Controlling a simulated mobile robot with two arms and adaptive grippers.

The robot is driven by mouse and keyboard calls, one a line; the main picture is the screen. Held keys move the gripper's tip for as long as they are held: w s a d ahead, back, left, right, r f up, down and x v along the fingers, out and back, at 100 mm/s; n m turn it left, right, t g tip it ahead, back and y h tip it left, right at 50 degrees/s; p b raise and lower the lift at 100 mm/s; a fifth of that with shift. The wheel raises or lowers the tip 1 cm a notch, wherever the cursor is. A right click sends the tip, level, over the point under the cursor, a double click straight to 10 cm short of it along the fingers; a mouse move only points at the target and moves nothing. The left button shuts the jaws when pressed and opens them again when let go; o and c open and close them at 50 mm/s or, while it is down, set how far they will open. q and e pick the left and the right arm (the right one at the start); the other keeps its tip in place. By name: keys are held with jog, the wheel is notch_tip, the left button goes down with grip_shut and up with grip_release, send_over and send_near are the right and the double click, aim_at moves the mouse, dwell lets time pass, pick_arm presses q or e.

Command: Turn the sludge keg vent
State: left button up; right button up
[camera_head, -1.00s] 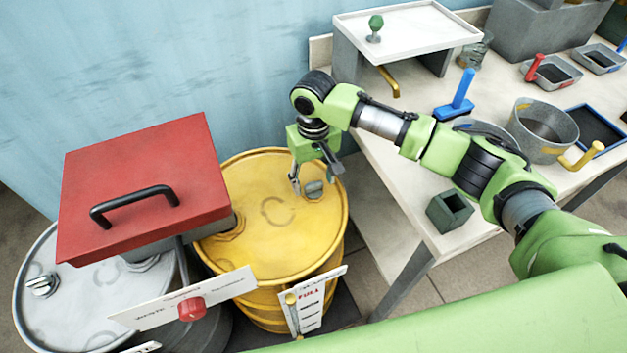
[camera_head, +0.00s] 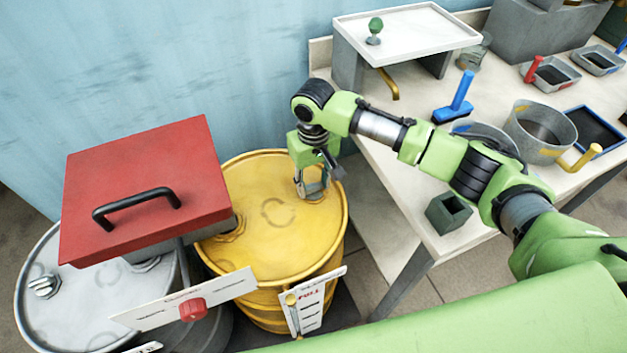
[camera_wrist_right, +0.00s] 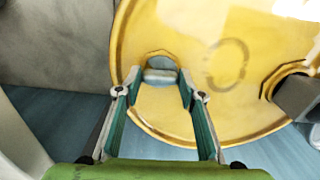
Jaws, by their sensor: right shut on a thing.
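A yellow keg (camera_head: 275,240) stands on the floor left of the bench, and its top fills much of the right wrist view (camera_wrist_right: 185,110). Its small grey vent (camera_wrist_right: 160,75) sits near the rim. My right gripper (camera_head: 312,194) points down at the keg top and is shut on the vent. In the right wrist view the two fingers (camera_wrist_right: 164,98) stand either side of the vent. In the head view the fingers mostly hide the vent. My left gripper is not in view.
A grey drum (camera_head: 75,295) stands at left, beneath a red lidded box (camera_head: 145,185) with a black handle. A sign with a red knob (camera_head: 192,309) and a gauge card (camera_head: 312,303) stand in front. The bench (camera_head: 420,195) at right holds trays, a bucket and a small grey box (camera_head: 448,212).

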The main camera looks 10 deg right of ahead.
jog(key=n+p, duration=0.4)
jog(key=p, duration=0.1)
jog(key=shift+s+r+n, duration=0.1)
jog(key=shift+r+n, duration=0.1)
jog(key=shift+n, duration=0.1)
jog(key=n+p, duration=0.2)
jog(key=shift+f+n, duration=0.1)
jog(key=shift+n, duration=0.2)
jog(key=n+p, duration=0.1)
jog(key=n, duration=0.3)
jog(key=shift+n+p, duration=0.3)
jog(key=shift+p, duration=0.1)
jog(key=shift+f+n+p, duration=0.1)
jog(key=shift+n+p, duration=0.2)
jog(key=shift+n, duration=2.4)
jog(key=o, duration=1.1)
